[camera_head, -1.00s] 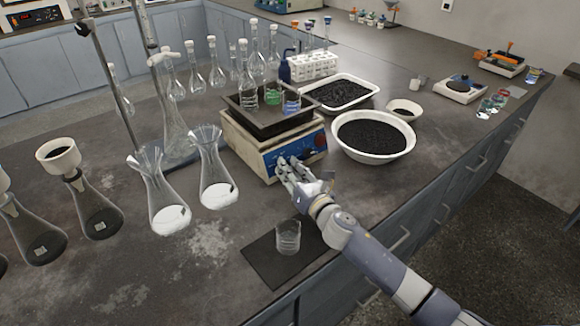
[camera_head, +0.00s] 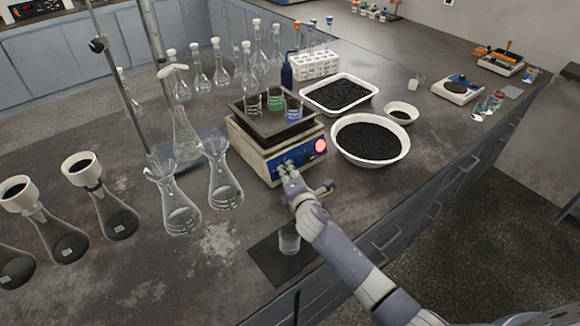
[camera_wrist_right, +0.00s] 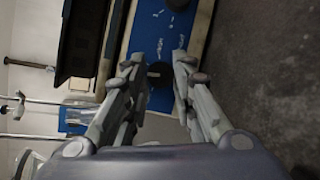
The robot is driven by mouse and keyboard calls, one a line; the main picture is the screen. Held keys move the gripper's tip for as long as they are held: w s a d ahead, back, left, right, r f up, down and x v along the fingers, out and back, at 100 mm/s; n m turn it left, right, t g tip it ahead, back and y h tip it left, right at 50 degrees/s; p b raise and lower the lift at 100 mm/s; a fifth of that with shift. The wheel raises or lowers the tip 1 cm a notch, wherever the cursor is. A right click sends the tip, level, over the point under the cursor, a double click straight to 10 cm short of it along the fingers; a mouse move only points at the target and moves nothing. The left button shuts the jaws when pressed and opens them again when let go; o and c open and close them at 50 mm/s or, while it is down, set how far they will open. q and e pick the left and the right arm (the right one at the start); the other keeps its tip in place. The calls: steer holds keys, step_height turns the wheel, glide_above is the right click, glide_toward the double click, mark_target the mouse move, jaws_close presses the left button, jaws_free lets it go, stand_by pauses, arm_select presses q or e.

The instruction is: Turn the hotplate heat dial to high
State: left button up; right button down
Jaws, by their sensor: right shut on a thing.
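The hotplate (camera_head: 248,150) is a beige box with a blue front panel (camera_head: 305,155), and a dark tray (camera_head: 246,118) rests on top. My right gripper (camera_head: 286,169) is at the left part of the panel. In the right wrist view, its fingers (camera_wrist_right: 159,80) are shut on a dark round dial (camera_wrist_right: 160,74) on the blue panel (camera_wrist_right: 155,40). A second dark knob (camera_wrist_right: 178,4) shows at the top edge of that view. A bright pinkish-red round spot (camera_head: 321,146) shows at the panel's right. The panel markings are too small to read. My left gripper is out of view.
Several small glass vessels stand on the tray, including a green-filled one (camera_head: 275,102). A white bowl (camera_head: 398,152) of black grains stands at the right. Flasks (camera_head: 224,186) stand at the left. A beaker (camera_head: 289,240) on a dark mat (camera_head: 262,258) is below my right arm.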

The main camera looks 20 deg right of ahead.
steer(key=m+g+p, duration=0.1)
steer(key=m+p, duration=0.1)
steer(key=p, duration=0.1)
steer(key=m+g+p, duration=0.1)
steer(key=m+p, duration=0.1)
steer(key=m, duration=0.1)
steer(key=r+m+g+p, duration=0.1)
steer(key=m+p, duration=0.1)
steer(key=p, duration=0.1)
steer(key=shift+w+d+m+p, duration=0.1)
steer(key=shift+m+p, duration=0.2)
steer(key=shift+m, duration=0.1)
steer(key=shift+m+g+y+p, duration=0.3)
steer(key=shift+m+p, duration=0.4)
steer(key=shift+p, duration=0.05)
steer(key=shift+d+m+g+y+p, duration=0.1)
steer(key=shift+m+g+y+p, duration=0.3)
steer(key=shift+m+p, duration=0.55)
steer(key=shift+w+f+m+g+y+p, duration=0.15)
steer(key=shift+m+g+y+p, duration=0.3)
steer(key=shift+m, duration=1.2)
steer(key=c, duration=1.3)
jaws_free()
steer(key=shift+c, duration=0.2)
steer(key=v, duration=1.2)
steer(key=shift+d, duration=0.2)
